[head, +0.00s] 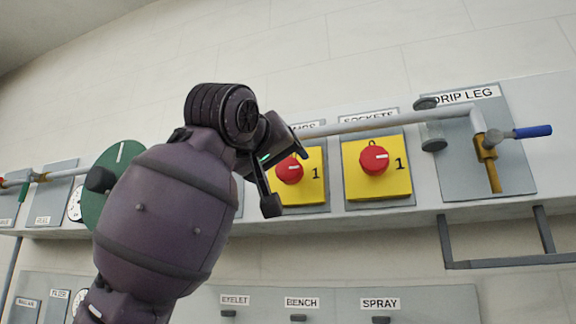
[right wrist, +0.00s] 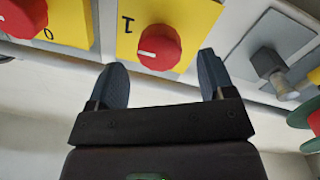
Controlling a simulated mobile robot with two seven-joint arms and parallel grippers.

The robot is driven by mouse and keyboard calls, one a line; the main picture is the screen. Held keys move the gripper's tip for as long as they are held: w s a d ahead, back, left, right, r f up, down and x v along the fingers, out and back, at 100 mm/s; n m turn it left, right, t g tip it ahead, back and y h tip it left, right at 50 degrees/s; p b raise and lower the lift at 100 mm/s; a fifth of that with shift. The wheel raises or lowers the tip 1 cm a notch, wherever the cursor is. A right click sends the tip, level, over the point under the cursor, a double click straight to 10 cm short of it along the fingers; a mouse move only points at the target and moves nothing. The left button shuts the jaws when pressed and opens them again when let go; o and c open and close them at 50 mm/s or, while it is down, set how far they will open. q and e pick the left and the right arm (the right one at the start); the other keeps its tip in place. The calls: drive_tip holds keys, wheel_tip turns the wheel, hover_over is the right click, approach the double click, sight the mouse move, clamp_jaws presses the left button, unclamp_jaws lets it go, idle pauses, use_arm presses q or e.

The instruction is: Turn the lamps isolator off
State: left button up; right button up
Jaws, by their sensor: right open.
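The lamps isolator is a red round knob (head: 289,169) on a yellow plate (head: 311,187), its label partly hidden by my right gripper. A "1" stands to the knob's right. In the right wrist view, turned over, the lamps knob (right wrist: 158,47) shows a white mark pointing towards the "1". My right gripper (head: 286,180) is open in front of this knob. In the wrist view its two fingers (right wrist: 161,62) stand either side of the knob's lower part, with no clear contact. My left gripper is out of view.
The sockets isolator (head: 374,160) is close on the right, with a similar red knob. A pipe (head: 390,122) runs above, to a drip leg valve with a blue handle (head: 532,131). A green disc (head: 117,160) is at left. A bracket rail (head: 500,264) juts out below right.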

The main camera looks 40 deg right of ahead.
sight(286, 169)
drive_tip(key=shift+p+x, duration=0.35)
drive_tip(key=shift+x, duration=1.65)
drive_tip(key=c, duration=0.9)
